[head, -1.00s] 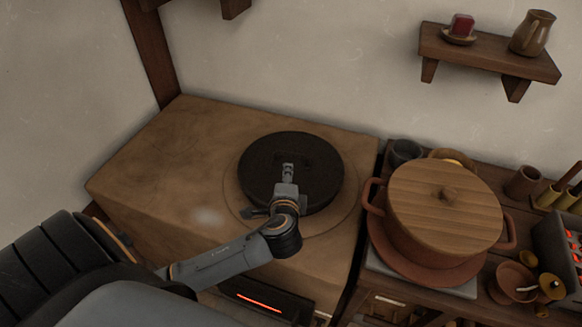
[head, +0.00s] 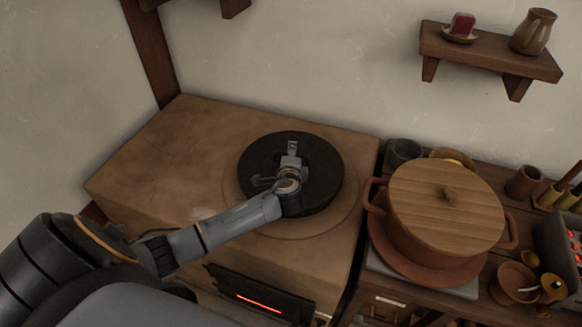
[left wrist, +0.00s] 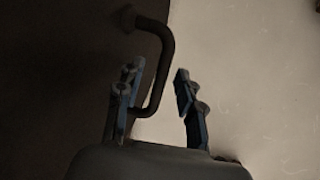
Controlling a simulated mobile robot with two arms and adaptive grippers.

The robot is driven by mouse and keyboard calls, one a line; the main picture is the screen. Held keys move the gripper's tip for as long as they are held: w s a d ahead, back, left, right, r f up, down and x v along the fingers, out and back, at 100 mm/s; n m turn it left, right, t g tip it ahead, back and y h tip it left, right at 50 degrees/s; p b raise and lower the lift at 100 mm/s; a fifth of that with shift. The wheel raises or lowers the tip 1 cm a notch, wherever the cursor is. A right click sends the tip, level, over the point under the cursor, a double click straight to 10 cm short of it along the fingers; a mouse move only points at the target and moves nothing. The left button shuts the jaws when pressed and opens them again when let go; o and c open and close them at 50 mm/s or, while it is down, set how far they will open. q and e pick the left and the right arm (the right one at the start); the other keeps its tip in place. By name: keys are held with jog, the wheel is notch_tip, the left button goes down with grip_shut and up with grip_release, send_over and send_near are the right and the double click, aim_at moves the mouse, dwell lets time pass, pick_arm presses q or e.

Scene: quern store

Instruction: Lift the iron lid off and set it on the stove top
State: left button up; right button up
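The iron lid (head: 262,168) is a thick black disc lying flat on the round ring of the clay stove top (head: 145,165). In the left wrist view, the lid's dark face (left wrist: 55,80) fills the left side. Its bent bar handle (left wrist: 168,55) reaches down between my fingers, closer to the left finger. My left gripper (head: 292,147) is over the lid in the head view. In the wrist view its two fingers (left wrist: 157,100) stand apart, with a gap between the handle and the right finger. In the head view my gripper hides most of the handle. My right gripper is not in view.
Left of the lid the stove top is bare. A lidded clay pot (head: 440,245) stands on the wooden bench to the right, among bowls and cups. A glowing slot (head: 260,303) is in the stove's front. A wall shelf (head: 485,52) holds a jug (head: 533,32).

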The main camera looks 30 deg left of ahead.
pick_arm(q)
jog(key=shift+w+a+f, duration=0.1)
jog(key=shift+w+a, duration=0.05)
jog(key=shift+w, duration=0.1)
jog(key=shift+c, duration=0.4)
grip_shut()
jog(key=shift+w+r, duration=0.1)
jog(key=shift+r, duration=0.15)
